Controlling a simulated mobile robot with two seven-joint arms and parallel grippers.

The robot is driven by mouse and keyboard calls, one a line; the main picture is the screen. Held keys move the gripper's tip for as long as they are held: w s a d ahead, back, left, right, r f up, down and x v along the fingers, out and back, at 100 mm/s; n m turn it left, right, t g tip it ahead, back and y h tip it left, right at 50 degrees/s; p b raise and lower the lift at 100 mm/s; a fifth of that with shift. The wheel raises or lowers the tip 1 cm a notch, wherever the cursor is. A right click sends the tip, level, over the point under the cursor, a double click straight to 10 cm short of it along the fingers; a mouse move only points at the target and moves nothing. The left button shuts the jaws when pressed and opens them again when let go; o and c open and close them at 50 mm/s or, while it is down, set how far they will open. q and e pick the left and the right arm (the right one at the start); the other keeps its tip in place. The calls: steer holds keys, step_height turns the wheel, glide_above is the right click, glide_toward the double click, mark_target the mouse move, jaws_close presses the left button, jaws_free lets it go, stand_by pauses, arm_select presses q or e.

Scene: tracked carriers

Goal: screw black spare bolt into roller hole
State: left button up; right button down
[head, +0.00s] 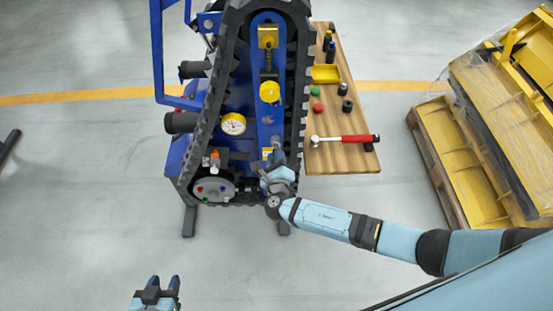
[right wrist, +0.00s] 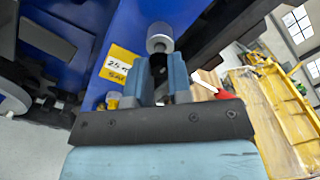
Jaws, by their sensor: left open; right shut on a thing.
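The blue tracked carrier (head: 222,95) stands upright with its black track around it. My right gripper (head: 277,162) is at its lower front and is shut on a small dark piece, which looks like the black bolt (right wrist: 158,70), between the blue fingers in the right wrist view. Just beyond the fingertips is a grey cylinder (right wrist: 160,38), seemingly the roller; it also shows in the head view (head: 277,143). I cannot tell whether the bolt touches it, and its hole is not visible. My left gripper (head: 163,281) is open and empty over the floor at the bottom left.
Yellow metal parts on a pallet (head: 447,165) stand at the right. The floor in front of the carrier is clear.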

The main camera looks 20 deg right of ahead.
steer(key=shift+x, duration=0.85)
steer(key=c, duration=1)
jaws_free()
steer(key=shift+w, duration=0.1)
steer(key=shift+o, duration=0.2)
steer(key=b+v, duration=0.2)
steer(key=v, duration=1.2)
steer(key=shift+r, duration=0.1)
